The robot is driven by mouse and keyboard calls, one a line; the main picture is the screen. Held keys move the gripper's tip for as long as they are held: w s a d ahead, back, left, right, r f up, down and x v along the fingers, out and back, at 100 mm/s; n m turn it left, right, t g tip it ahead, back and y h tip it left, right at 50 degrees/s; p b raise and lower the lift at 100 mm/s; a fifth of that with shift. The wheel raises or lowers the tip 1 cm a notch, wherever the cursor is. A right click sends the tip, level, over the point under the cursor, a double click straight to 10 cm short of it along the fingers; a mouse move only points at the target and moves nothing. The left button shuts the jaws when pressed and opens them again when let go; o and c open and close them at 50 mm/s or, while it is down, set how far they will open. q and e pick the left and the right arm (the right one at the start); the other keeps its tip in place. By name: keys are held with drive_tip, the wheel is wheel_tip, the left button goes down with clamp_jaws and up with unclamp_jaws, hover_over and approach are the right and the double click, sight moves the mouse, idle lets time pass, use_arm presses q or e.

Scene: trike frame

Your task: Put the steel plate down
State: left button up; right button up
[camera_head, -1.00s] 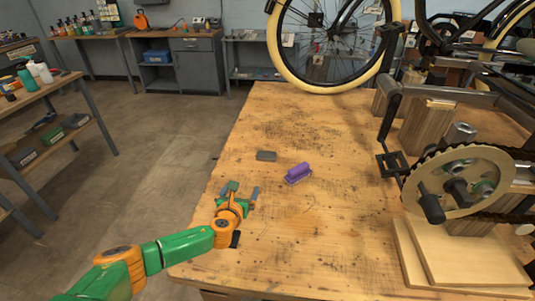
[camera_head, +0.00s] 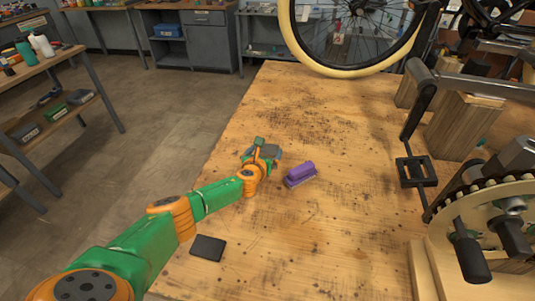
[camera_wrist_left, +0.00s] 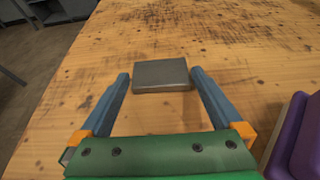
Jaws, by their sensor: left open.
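The steel plate (camera_wrist_left: 161,75), a small flat grey block, lies on the wooden bench top (camera_head: 330,235). In the wrist view it sits between the two blue fingertips of my left gripper (camera_head: 262,151), at their far end, with bench showing on either side of it. The left gripper is open and does not hold the plate. In the head view the gripper largely covers the plate. My right gripper is not in view.
A purple brush-like block (camera_head: 300,174) lies just right of the gripper. A thin dark pad (camera_head: 208,247) lies nearer the bench's left edge. The trike frame's crank and chainring (camera_head: 500,225) stand at the right. The middle of the bench is clear.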

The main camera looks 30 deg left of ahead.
use_arm(q)
drive_tip(key=shift+w+a+f, duration=0.1)
drive_tip(key=shift+w+f, duration=0.2)
drive_tip(key=shift+w, duration=0.2)
drive_tip(key=shift+s+r, duration=0.15)
drive_tip(key=shift+c, duration=0.9)
clamp_jaws()
